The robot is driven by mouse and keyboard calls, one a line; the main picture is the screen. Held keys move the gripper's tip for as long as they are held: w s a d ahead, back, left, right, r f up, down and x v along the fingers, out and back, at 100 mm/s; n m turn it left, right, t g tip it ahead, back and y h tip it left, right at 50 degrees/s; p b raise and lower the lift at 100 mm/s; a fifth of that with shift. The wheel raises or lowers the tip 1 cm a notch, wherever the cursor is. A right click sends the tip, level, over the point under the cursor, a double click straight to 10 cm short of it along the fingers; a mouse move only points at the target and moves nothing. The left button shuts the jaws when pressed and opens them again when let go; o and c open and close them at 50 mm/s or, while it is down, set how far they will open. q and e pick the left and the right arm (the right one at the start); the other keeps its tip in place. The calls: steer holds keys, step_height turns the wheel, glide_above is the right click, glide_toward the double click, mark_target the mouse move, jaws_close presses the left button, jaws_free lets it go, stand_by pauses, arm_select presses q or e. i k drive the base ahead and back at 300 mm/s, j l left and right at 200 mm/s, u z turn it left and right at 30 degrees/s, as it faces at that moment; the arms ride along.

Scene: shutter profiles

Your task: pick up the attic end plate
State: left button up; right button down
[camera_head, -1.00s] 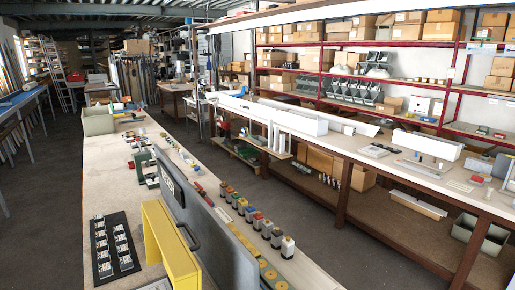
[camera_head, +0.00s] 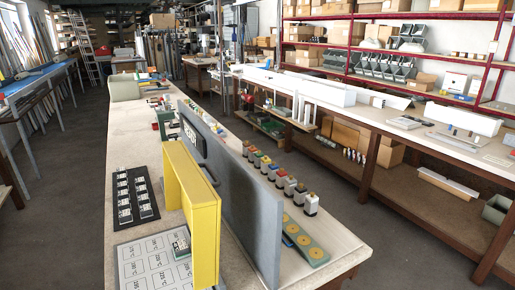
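I cannot tell with certainty which piece is the attic end plate; no part is clearly marked so. A black strip (camera_head: 143,177) bears several small white-and-dark parts in two rows on the near bench (camera_head: 97,140). A white sheet (camera_head: 130,262) with printed cells lies in front of it, and one small whitish part (camera_head: 181,243) rests on its right side. A yellow upright frame (camera_head: 206,202) stands to the right of the sheet and hides some of the bench behind it. Neither of my grippers is in view.
A tall grey panel (camera_head: 240,205) stands upright beside the yellow frame. Several coloured-top blocks (camera_head: 282,178) line the bench's right side, with a grey-green strip with yellow discs (camera_head: 306,243) nearer. A long workbench (camera_head: 400,148) runs at right. Dark floor (camera_head: 60,220) at left is clear.

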mark_target(181, 249)
steer(key=i+l, duration=0.15)
steer(key=l, duration=0.3)
steer(key=i+l, duration=0.1)
steer(key=l, duration=0.3)
steer(key=i+l, duration=0.15)
steer(key=l, duration=0.3)
steer(key=l+u, duration=0.15)
steer(key=u, duration=0.25)
steer(key=l+u, duration=0.15)
steer(key=u, duration=0.25)
steer(key=l+u, duration=0.2)
steer(key=u, duration=0.2)
steer(key=l+u, duration=0.15)
steer(key=u, duration=0.25)
steer(key=i+j+z, duration=0.15)
steer(key=j+z, duration=0.15)
steer(key=j, duration=0.45)
steer(key=j+z, duration=0.3)
steer(key=j, duration=0.45)
